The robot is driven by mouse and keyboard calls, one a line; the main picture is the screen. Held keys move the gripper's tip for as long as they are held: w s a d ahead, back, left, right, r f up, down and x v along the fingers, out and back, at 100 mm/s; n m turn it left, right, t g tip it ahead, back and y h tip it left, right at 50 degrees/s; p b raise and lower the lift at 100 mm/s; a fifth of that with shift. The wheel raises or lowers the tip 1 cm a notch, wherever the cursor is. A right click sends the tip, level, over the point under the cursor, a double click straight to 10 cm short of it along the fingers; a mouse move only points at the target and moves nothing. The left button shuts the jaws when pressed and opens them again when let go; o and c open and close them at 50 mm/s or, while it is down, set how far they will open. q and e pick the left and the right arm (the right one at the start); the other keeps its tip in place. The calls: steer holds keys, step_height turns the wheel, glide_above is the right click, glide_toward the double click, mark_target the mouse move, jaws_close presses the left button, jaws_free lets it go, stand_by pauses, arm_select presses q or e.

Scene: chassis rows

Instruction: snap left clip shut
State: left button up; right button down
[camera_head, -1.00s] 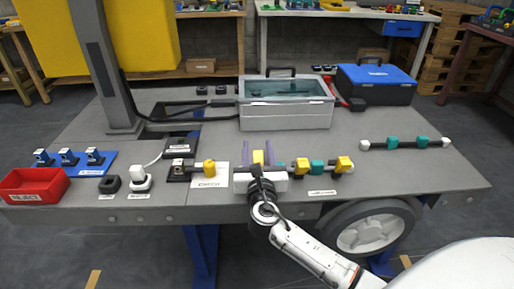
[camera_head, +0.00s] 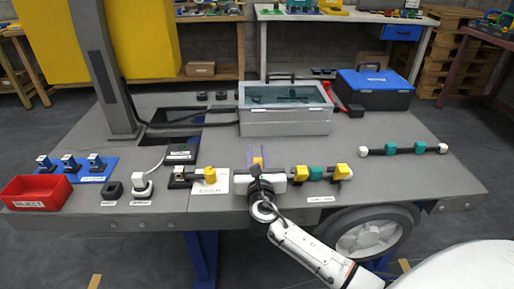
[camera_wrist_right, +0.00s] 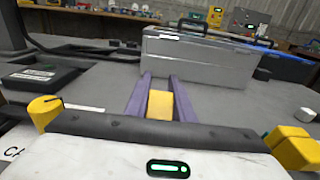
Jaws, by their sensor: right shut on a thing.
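My right gripper (camera_head: 257,156) has two purple fingers at the left end of the front clip row, behind the white wrist housing. In the right wrist view the fingers (camera_wrist_right: 158,95) are closed on the sides of a yellow clip (camera_wrist_right: 159,106). That yellow clip also shows in the head view (camera_head: 258,163). To its right, another yellow clip (camera_head: 301,173), a teal clip (camera_head: 316,173) and a yellow clip (camera_head: 342,172) sit along a dark bar. My wrist hides the bar's left part, and I cannot tell whether the held clip is snapped shut. My left gripper is out of view.
A yellow knob (camera_head: 210,175) stands left of the gripper, by a white labelled card. A grey case (camera_head: 285,122) stands behind. A second row with teal clips (camera_head: 419,147) lies at right. A red bin (camera_head: 36,194) is at far left.

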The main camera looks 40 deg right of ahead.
steer(key=g+p, duration=0.1)
steer(key=p, duration=0.3)
steer(key=shift+w+f, duration=0.1)
steer(key=shift+d+f+g+y+p, duration=0.1)
steer(key=shift+f+g+y+p, duration=0.35)
steer(key=shift+p, duration=0.2)
steer(key=shift+f+t, duration=0.25)
steer(key=shift+f, duration=0.4)
steer(key=c, duration=1.5)
jaws_free()
steer(key=shift+f, duration=0.1)
steer(key=shift+r, duration=0.2)
